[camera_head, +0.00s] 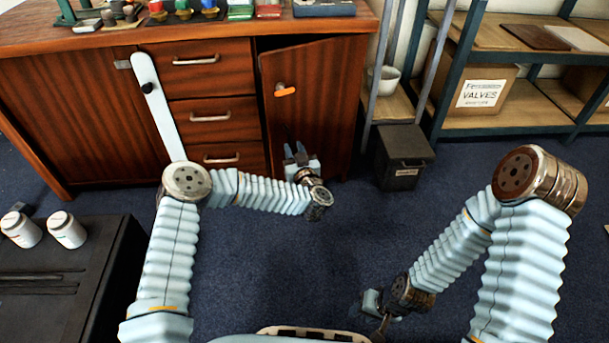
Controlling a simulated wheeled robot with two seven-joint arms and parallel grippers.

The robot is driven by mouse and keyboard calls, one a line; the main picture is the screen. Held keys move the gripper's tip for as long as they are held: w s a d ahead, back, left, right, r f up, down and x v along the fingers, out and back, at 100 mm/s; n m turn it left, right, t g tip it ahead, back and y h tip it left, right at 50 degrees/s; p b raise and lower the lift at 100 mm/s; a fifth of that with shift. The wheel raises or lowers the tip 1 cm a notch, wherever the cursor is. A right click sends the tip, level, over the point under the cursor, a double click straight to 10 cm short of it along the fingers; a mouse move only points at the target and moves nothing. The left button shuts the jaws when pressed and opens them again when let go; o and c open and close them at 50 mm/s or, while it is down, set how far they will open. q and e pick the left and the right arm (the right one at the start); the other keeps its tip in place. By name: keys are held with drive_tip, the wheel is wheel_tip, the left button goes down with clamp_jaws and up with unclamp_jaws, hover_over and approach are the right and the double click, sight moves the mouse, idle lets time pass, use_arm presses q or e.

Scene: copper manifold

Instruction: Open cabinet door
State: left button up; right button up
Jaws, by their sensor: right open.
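The wooden cabinet (75,110) stands against the back wall. Its right-hand door (325,95) stands slightly ajar, with a dark gap along its top and left edge. The door has a small round knob (280,87) with an orange strip beside it. My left gripper (293,140) is low in front of the door's left edge, below the knob. Its fingers point toward the gap; their spacing and any contact with the door are unclear. My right gripper (381,323) is open, low near the bottom of the view, far from the cabinet and partly hidden.
Three drawers (210,115) sit left of the door. A dark bin (403,155) stands on the floor right of the cabinet. Shelving (500,125) holds a cardboard box (480,92). A dark bench (85,290) with white jars is at left. Blue carpet between is clear.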

use_arm(q)
drive_tip(key=p+v, duration=0.6)
drive_tip(key=v, duration=0.8)
drive_tip(key=shift+a, duration=0.2)
idle(0.3)
drive_tip(key=shift+o, duration=0.2)
